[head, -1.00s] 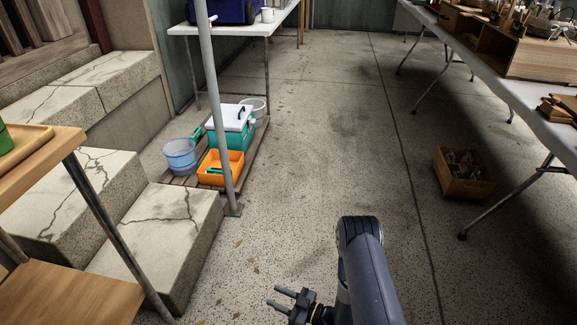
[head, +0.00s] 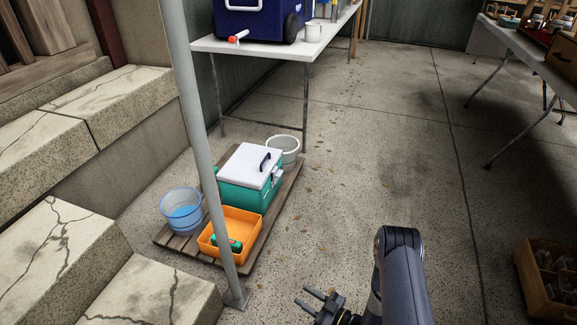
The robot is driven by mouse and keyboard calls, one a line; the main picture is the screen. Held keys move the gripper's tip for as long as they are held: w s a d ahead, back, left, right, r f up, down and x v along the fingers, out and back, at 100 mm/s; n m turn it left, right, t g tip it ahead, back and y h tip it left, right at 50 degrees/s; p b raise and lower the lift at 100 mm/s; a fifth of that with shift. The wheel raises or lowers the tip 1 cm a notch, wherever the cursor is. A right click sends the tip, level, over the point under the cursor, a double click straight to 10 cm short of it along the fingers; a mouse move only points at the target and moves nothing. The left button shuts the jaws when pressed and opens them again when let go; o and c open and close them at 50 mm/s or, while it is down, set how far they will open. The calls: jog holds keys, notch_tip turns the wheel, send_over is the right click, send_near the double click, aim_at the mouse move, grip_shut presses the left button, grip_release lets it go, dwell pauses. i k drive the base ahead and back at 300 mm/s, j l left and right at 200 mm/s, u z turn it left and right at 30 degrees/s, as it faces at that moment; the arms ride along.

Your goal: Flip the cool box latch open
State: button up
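The cool box (head: 240,198) is teal with a white lid (head: 251,164) and a dark handle on top. It stands on a low wooden pallet on the floor, left of centre, with its lid down. A small pale piece (head: 276,175) on its right side, just under the lid edge, looks like the latch; its exact position is too small to tell. My gripper (head: 317,297) is at the bottom centre, its two fingers apart and empty. It is well short of the cool box, nearer to me and to its right.
A grey pole (head: 202,150) stands just in front of the pallet (head: 176,245). An orange tray (head: 246,222), a blue bucket (head: 181,212) and a white bucket (head: 284,149) surround the cool box. Stone steps (head: 150,290) rise at left. The floor (head: 380,170) right of the pallet is clear.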

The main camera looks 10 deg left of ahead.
aim_at(276, 174)
jog(key=i+l+u, duration=0.1)
jog(key=i, duration=1.6)
jog(key=i+l+u, duration=0.1)
jog(key=i+u, duration=0.35)
jog(key=k, duration=0.1)
